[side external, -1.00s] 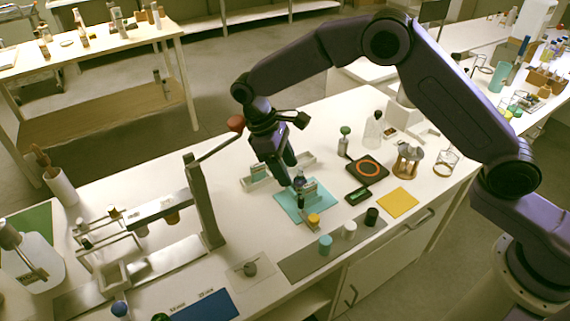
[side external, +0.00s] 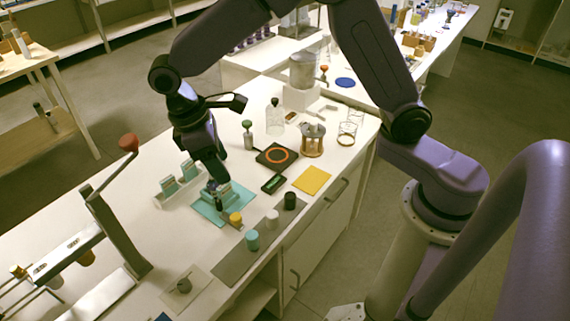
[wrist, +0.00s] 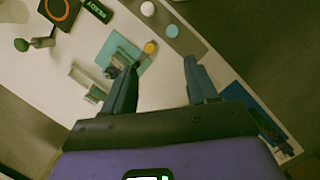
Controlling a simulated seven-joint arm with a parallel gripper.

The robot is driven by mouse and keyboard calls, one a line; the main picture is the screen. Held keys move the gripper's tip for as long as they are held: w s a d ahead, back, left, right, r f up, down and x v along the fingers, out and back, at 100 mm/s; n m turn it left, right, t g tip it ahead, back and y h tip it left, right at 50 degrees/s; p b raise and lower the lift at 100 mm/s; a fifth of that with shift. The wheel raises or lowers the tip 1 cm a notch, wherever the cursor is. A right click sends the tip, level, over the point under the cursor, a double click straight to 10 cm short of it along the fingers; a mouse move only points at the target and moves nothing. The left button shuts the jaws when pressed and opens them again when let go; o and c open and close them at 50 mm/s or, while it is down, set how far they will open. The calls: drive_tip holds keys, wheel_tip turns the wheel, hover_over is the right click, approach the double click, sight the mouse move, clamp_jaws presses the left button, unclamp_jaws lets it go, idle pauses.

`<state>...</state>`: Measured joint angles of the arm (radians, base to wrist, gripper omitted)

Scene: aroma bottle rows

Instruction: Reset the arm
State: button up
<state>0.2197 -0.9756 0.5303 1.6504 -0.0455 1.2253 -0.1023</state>
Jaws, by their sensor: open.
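My gripper (side external: 220,180) points down over the teal mat (side external: 198,206) in the side view. In the wrist view my gripper (wrist: 160,66) has its two dark fingers well apart, with nothing between them. The mat also shows in the wrist view (wrist: 110,45), beyond the left finger. On the mat stands a small clear holder with a dark bottle, partly hidden by my fingers. A yellow-capped bottle (side external: 236,218) stands at the mat's front edge. I cannot tell the exact height of the fingertips above the table.
Teal (side external: 252,240), white (side external: 272,217) and black (side external: 290,200) capped bottles stand on a grey strip. A dark plate with an orange ring (side external: 276,156) and a yellow pad (side external: 312,180) lie to the right. A tall stand with a red knob (side external: 129,142) rises at left.

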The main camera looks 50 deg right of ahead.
drive_tip(key=s+d+r+n+t+y, duration=0.1)
drive_tip(key=s+d, duration=0.6)
drive_tip(key=s, duration=0.4)
drive_tip(key=s+d+r+n+t+y, duration=0.1)
drive_tip(key=s+d+r, duration=0.1)
drive_tip(key=s+d, duration=0.6)
drive_tip(key=s, duration=0.4)
drive_tip(key=shift+d+r+n+y, duration=0.25)
drive_tip(key=shift+r+n+y, duration=0.05)
drive_tip(key=shift+y, duration=0.1)
